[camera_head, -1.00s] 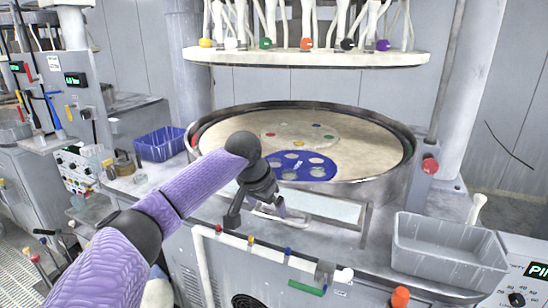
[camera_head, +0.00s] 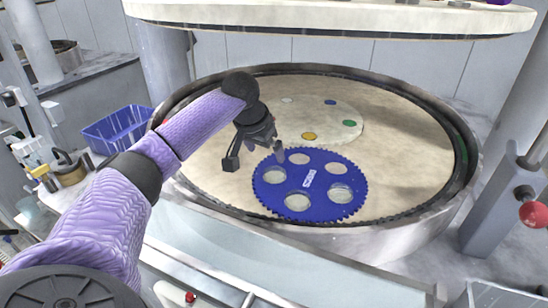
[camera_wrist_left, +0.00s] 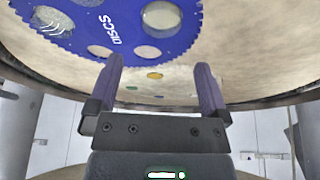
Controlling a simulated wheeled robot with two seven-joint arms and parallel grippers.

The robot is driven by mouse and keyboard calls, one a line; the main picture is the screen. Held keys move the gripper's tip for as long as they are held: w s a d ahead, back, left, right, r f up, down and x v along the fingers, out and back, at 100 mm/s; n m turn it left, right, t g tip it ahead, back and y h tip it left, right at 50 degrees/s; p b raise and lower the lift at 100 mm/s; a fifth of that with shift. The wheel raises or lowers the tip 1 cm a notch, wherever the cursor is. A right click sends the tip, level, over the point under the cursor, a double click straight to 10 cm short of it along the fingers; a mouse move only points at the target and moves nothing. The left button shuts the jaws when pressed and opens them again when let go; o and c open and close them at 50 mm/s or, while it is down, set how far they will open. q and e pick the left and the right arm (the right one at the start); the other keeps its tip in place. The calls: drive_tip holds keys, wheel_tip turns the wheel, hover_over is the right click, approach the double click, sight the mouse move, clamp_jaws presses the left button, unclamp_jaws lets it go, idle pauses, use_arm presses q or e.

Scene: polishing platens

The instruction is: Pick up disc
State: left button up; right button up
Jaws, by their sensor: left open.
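A blue toothed carrier (camera_head: 322,166) marked "DISCS" lies flat on the tan platen, with several round holes. Greyish, glassy discs show in some holes, such as the disc at the right (camera_head: 340,193) and the disc at the front (camera_head: 299,203); other holes look tan like the platen. My left gripper (camera_head: 255,161) hangs over the platen at the carrier's back-left edge, open and empty. In the left wrist view the open fingers (camera_wrist_left: 161,85) point towards the carrier (camera_wrist_left: 125,38), with a disc (camera_wrist_left: 160,18) beyond them, apart from it. My right gripper is not in view.
The platen (camera_head: 420,150) has a raised dark rim (camera_head: 430,88) around it. A paler round plate (camera_head: 320,115) with coloured spots lies behind the carrier. An upper plate (camera_head: 330,20) hangs above at the back. A blue basket (camera_head: 118,130) stands to the left.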

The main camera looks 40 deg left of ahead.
sight(274, 173)
use_arm(q)
drive_tip(key=b+x, duration=0.2)
drive_tip(key=x, duration=0.7)
drive_tip(key=shift+w+a+f+b, duration=0.1)
drive_tip(key=shift+w+f+b, duration=0.1)
drive_tip(key=shift+w+b, duration=0.15)
drive_tip(key=shift+s, duration=0.1)
drive_tip(key=c, duration=1.1)
